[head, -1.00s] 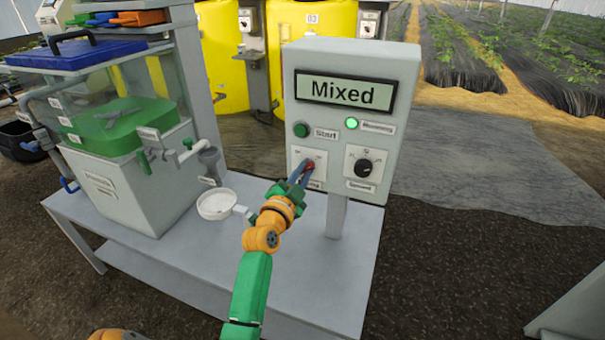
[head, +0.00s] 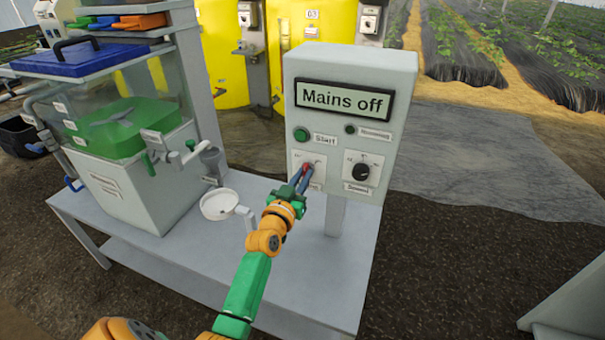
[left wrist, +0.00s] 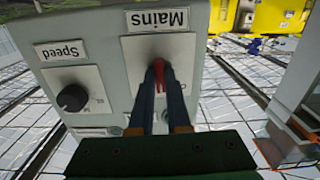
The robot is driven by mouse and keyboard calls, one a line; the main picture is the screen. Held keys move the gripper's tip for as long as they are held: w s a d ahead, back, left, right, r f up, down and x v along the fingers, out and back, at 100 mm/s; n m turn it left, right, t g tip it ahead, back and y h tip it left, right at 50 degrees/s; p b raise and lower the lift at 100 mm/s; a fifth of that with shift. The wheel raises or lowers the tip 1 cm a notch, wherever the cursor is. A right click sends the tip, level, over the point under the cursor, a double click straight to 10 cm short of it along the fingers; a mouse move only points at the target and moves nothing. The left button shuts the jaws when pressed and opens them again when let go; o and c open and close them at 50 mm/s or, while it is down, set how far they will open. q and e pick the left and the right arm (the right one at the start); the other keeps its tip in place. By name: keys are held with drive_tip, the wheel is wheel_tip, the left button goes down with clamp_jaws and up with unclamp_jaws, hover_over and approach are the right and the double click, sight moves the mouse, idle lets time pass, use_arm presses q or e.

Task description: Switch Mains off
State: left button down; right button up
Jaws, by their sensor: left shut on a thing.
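The control box (head: 400,110) stands on a post above the grey bench. Its display (head: 343,98) reads "Mains off". The red Mains switch (head: 307,168) sits on a white plate low on the box's left side. My left gripper (head: 302,178) is shut on it, and the fingers hide part of the plate. In the left wrist view the red handle (left wrist: 160,74) shows between my fingertips, under the upside-down "Mains" label (left wrist: 158,19). The lamp (head: 350,129) at the box's upper right is dark. My right gripper is not in view.
A black dial (head: 361,172) sits right of the switch, close to my fingers. A green Start button (head: 301,134) is above. A white dish (head: 219,204) and a tank with green liquid (head: 118,130) stand left on the bench (head: 180,255).

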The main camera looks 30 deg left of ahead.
use_arm(q)
drive_tip(key=n+p, duration=0.1)
drive_tip(key=n, duration=0.3)
drive_tip(key=shift+r, duration=0.15)
drive_tip(key=shift+n+p, duration=0.3)
drive_tip(key=shift+n, duration=2.1)
drive_tip(key=c, duration=0.9)
unclamp_jaws()
drive_tip(key=v, duration=0.7)
